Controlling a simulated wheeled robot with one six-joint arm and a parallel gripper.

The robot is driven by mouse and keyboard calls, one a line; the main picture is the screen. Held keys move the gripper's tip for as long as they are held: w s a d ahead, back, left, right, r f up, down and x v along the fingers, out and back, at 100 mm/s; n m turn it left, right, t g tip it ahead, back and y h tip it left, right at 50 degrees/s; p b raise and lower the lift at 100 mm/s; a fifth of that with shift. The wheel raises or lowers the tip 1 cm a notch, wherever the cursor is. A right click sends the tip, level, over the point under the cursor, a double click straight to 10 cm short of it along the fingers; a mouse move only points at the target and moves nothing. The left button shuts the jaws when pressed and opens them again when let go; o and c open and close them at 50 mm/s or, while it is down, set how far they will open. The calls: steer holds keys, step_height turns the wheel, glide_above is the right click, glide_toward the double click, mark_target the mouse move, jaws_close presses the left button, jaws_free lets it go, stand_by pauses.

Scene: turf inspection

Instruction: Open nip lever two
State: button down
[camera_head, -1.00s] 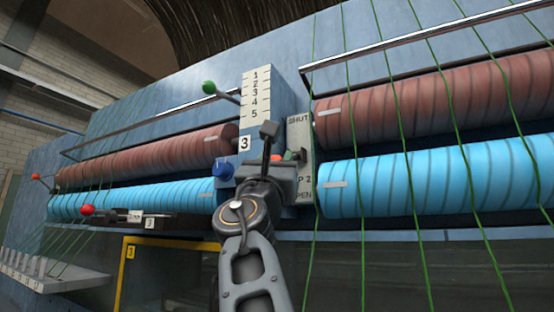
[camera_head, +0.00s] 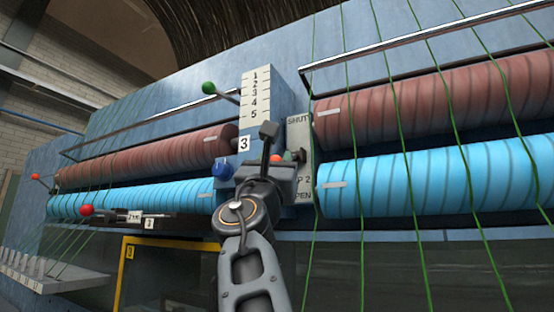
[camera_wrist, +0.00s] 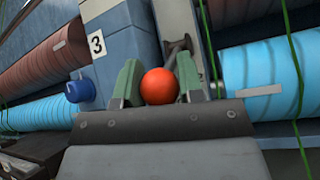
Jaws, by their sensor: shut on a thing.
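An orange-red ball knob (camera_wrist: 160,86) sits between the green fingers of my gripper (camera_wrist: 158,76) in the wrist view. My gripper is shut on this knob. A grey lever rod (camera_wrist: 177,47) shows behind the knob, leading up toward the pale plate. In the head view, my gripper (camera_head: 285,162) is at the front of the plate (camera_head: 300,135). The plate is marked SHUT at its top, a partly covered label ending in 2 lower down, and OPEN at its bottom, partly hidden. My gripper and wrist hide the lower left of the plate.
Left of my gripper are a blue knob (camera_head: 223,170) and a tag numbered 3 (camera_head: 244,144). A green-ball lever (camera_head: 209,87) and a red-ball lever (camera_head: 87,210) stick out farther left. Brown rollers (camera_head: 440,95) and blue rollers (camera_head: 440,180) flank the housing. Green strands cross the right rollers.

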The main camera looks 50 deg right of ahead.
steer(key=shift+w, duration=0.1)
steer(key=c, duration=0.8)
jaws_free()
steer(key=shift+o, duration=0.2)
steer(key=shift+f, duration=0.1)
steer(key=b+v, duration=0.9)
steer(key=v, duration=0.4)
steer(key=shift+a, duration=0.3)
steer(key=shift+f, duration=0.1)
